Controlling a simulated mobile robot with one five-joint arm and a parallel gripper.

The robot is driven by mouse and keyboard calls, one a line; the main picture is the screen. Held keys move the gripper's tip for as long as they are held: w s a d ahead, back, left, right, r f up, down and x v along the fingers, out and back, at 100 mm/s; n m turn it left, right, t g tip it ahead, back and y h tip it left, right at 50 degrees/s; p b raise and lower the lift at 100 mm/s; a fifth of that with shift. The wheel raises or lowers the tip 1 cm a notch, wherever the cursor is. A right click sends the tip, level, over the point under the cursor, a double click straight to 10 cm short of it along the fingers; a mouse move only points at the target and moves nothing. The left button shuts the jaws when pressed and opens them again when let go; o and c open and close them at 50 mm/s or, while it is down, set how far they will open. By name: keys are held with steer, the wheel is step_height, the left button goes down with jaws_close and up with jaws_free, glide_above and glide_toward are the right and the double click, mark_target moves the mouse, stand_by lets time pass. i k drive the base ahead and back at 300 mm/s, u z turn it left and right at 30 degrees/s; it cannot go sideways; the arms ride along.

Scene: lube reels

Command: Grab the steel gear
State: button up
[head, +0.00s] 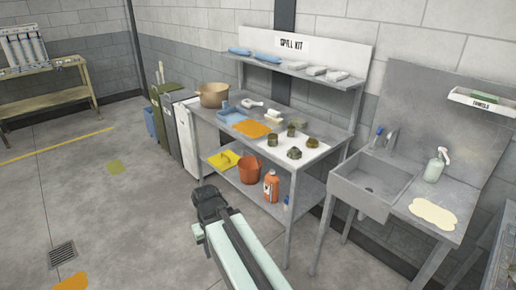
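Several small dark metal parts stand on a white mat (318,151) at the right end of the steel bench top. They include one part at the left (272,140), one at the back (291,130), one at the front (294,153) and one at the right (312,142). They look greenish-grey and round; I cannot tell which is the steel gear. My gripper (208,203) is low in front of the bench, left of its lower shelf and well apart from the parts. Its fingers are too small and dark to read.
The bench top also holds a tan pot (213,95), a blue tray (231,117) and an orange cloth (253,129). An orange bucket (250,168) and orange bottle (270,187) stand on the lower shelf. A sink (369,187) is right. The floor left is mostly open.

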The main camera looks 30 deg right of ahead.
mark_target(295, 153)
steer(key=u, duration=0.15)
steer(key=i, duration=1.5)
steer(key=z, duration=0.7)
steer(key=k, duration=0.75)
steer(key=z, duration=0.2)
steer(key=i, duration=0.75)
steer(key=u, duration=0.15)
